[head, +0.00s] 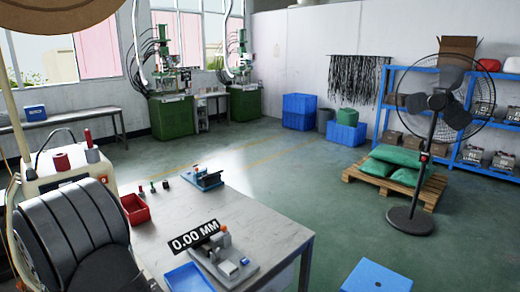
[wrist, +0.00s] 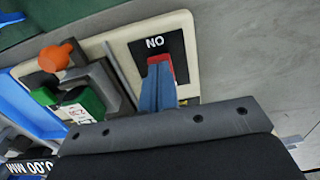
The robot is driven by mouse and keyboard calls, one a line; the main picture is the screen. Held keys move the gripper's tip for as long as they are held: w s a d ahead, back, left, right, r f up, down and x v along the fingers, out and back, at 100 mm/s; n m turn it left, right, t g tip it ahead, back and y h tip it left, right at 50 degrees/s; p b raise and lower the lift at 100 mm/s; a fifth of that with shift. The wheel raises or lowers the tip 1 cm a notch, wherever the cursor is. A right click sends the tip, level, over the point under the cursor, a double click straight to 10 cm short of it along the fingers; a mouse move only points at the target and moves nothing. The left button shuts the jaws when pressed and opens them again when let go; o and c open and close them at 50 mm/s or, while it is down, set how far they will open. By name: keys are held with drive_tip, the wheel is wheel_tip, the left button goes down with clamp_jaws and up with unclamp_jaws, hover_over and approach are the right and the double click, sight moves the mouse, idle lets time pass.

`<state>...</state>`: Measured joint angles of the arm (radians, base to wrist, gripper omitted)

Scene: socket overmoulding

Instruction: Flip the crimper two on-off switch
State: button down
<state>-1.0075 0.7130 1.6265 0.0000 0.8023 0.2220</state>
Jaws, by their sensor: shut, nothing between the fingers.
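The on-off switch is red (wrist: 155,60) and sits on a black plate (wrist: 147,45) lettered "NO" as the wrist view shows it. The plate is set in a cream panel (wrist: 184,28). My gripper (wrist: 159,75) has blue fingers closed together with nothing between them. Their tips lie over the red switch and hide most of it; I cannot tell whether they touch it.
Beside the panel are an orange knob (wrist: 57,56), a green cylinder (wrist: 82,102) and a blue tray (wrist: 35,105). In the head view, the worktable (head: 265,222) holds a red bin (head: 136,210), a small press (head: 207,179) and a gauge (head: 228,262) reading 0.00 MM.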

drive_tip(key=shift+f, duration=0.5)
drive_tip(key=shift+r, duration=3.5)
